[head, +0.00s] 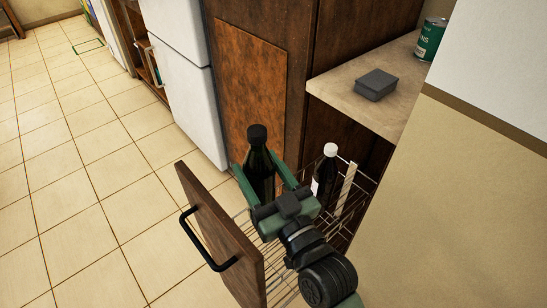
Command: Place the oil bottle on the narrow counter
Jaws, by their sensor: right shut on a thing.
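The oil bottle (260,170), dark with a black cap, stands upright between the green fingers of my right gripper (256,163). The gripper is shut on it, over the pull-out wire basket (281,262). The lower part of the bottle is hidden by the gripper and the wooden drawer front, so I cannot tell whether it touches the basket floor. The narrow counter (338,88) is a beige top at the upper right, behind the basket. My left gripper is not in view.
A second dark bottle (325,178) with a white cap and label stands in the basket. The wooden drawer front (222,232) with a black handle sticks out. A grey box (375,84) and a green can (430,40) are on the counter. Its front left is clear.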

